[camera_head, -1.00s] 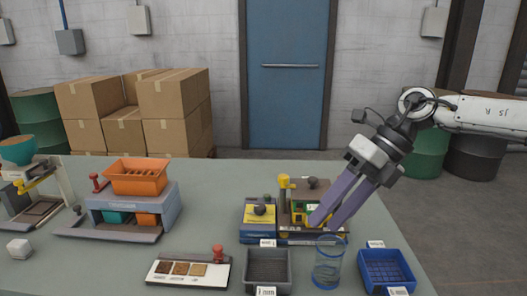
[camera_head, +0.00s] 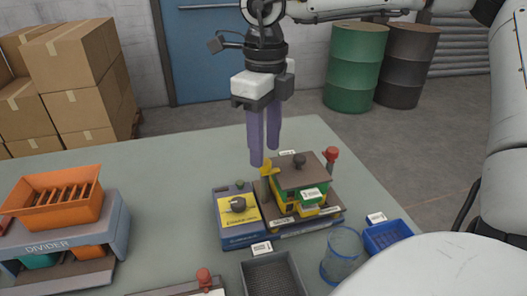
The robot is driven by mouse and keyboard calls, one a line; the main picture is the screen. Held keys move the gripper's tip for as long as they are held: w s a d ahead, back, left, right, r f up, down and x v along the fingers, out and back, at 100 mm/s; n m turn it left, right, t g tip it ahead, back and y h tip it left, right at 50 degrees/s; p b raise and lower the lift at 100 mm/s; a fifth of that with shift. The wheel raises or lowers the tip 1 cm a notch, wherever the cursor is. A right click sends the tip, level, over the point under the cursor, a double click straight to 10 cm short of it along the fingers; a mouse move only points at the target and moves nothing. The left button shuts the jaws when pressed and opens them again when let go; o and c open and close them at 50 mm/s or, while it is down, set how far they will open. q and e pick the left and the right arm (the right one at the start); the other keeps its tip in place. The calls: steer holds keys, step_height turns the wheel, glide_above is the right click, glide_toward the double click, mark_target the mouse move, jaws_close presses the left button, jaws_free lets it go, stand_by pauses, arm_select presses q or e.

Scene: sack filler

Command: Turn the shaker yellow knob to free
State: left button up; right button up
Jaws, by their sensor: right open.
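The shaker (camera_head: 303,178) is a machine with a brown top, a dark knob on it and green and yellow parts below. The yellow knob (camera_head: 266,169) stands on a post at its left back corner. My right gripper (camera_head: 265,156) points straight down, open, with its two purple fingers close together in the picture. The fingertips are right at the yellow knob, just above or behind it. I cannot tell whether they touch it. Nothing shows between the fingers. My left gripper is not in view.
A blue box with a yellow plate and dark knob (camera_head: 238,205) adjoins the shaker's left. A red-capped post (camera_head: 331,155) stands at its right. In front are a grey tray (camera_head: 270,264), a clear beaker (camera_head: 342,252) and a blue bin (camera_head: 388,238). The orange-topped divider (camera_head: 110,225) stands left.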

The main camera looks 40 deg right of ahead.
mark_target(269, 167)
step_height(269, 167, down, 2)
steer(key=shift+w+f, duration=0.1)
steer(key=shift+f, duration=0.2)
jaws_close()
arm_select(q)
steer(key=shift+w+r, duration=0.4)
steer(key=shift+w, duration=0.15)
